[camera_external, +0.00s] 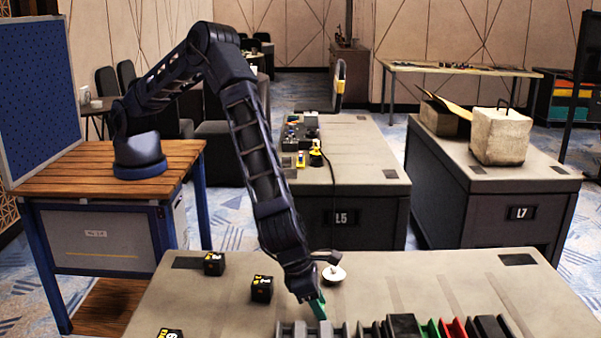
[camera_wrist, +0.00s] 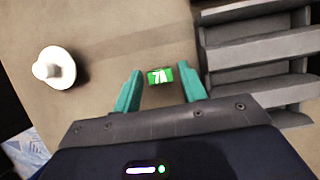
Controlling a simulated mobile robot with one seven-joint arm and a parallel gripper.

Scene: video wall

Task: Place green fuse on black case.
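The green fuse, a small green block marked "7A" (camera_wrist: 160,75), lies in the wrist view between and slightly beyond my teal fingertips. My gripper (camera_wrist: 160,88) is open, with a gap on each side of the fuse. In the external view my gripper (camera_external: 318,306) points down low over the near table; I cannot make out the fuse there. I cannot tell which is the black case.
A white round knob-like object (camera_external: 334,274) stands just behind my gripper; it also shows in the wrist view (camera_wrist: 54,68). A grey ridged holder (camera_wrist: 255,60) is close to my right finger. A row of black, green and red pieces (camera_external: 403,325) lines the front edge.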

